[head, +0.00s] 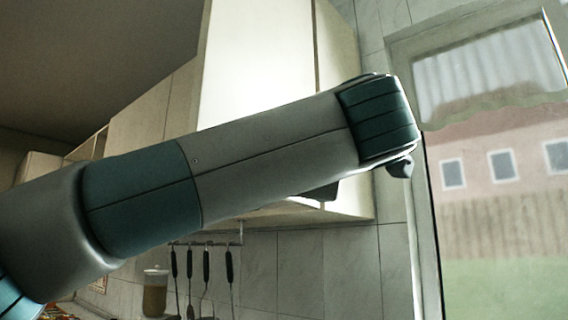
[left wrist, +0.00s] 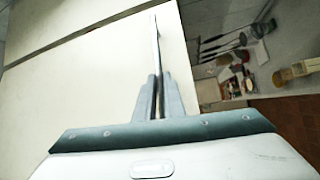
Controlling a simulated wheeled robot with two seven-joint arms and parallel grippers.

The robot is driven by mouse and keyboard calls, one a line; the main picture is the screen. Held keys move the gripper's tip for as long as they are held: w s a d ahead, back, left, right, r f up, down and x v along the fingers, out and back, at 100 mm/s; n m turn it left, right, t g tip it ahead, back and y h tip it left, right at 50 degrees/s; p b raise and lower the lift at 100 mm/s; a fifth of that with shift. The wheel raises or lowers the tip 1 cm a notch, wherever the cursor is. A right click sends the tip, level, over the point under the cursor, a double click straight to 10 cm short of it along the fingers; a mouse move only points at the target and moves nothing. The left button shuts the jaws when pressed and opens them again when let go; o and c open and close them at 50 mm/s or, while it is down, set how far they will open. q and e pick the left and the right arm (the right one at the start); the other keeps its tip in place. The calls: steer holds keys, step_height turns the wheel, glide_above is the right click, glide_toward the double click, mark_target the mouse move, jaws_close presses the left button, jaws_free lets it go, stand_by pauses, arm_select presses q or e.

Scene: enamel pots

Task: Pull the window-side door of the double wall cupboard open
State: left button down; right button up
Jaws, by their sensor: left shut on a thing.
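The double wall cupboard (head: 345,110) hangs on the tiled wall left of the window. Its bright window-side door (head: 258,60) stands out from the neighbouring door (head: 150,115), so it looks ajar. My left arm crosses in front of it and hides its lower part, and my left gripper is hidden there. In the left wrist view my left gripper (left wrist: 158,88) is shut on a slim bar handle (left wrist: 155,38) on the pale door panel (left wrist: 105,85). A dark seam runs along that panel. My right gripper is in neither view.
The window (head: 495,170) is at the right. Below the cupboard, several utensils (head: 206,265) hang from a rail, beside a lidded jar (head: 155,292). Utensils (left wrist: 225,42) and small items also show in the left wrist view.

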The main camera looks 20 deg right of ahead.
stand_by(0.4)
arm_select(q)
steer(key=c, duration=1.8)
jaws_free()
steer(key=shift+c, duration=0.2)
steer(key=shift+s, duration=0.15)
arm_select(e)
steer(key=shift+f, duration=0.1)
